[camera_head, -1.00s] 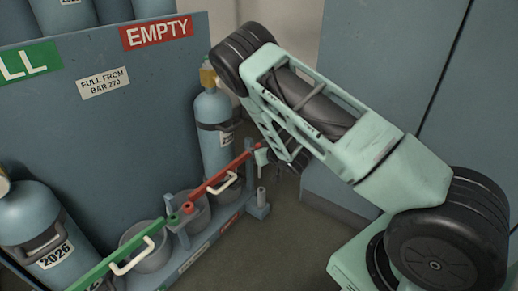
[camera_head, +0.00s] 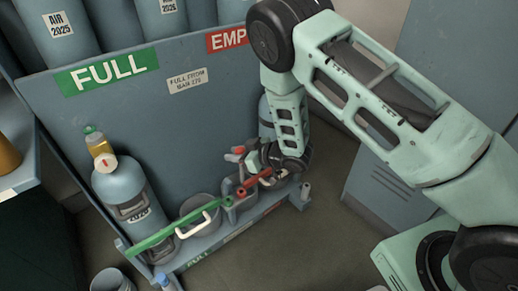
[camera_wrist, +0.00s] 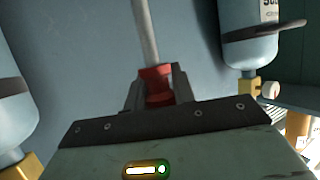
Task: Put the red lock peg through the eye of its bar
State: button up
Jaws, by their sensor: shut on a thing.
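The red lock peg (camera_wrist: 157,82) has a red head and a long grey shaft. My gripper (camera_wrist: 158,92) is shut on the red head in the wrist view, and the shaft runs away from the fingers. In the head view my gripper (camera_head: 248,160) is low at the rack, with the peg's red head (camera_head: 237,152) at its left end. The red bar (camera_head: 262,178) lies across the right bay. Its eye end (camera_head: 241,191) is near the middle post, below my gripper. My wrist hides part of the bar. I cannot see the shaft entering the eye.
The green bar (camera_head: 165,233) with a white handle crosses the left bay. A cylinder (camera_head: 125,195) with a yellow valve stands behind it. The blue rack panel (camera_head: 130,115) rises close behind my gripper. A grey cabinet (camera_head: 400,170) is right.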

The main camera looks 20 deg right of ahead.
jog(key=shift+a+r, duration=0.1)
jog(key=shift+a, duration=0.3)
dwell(0.3)
notch_tip(320, 180, down, 6)
jog(key=b, duration=0.3)
jog(key=shift+b, duration=0.35)
dwell(1.2)
jog(key=shift+f, duration=0.35)
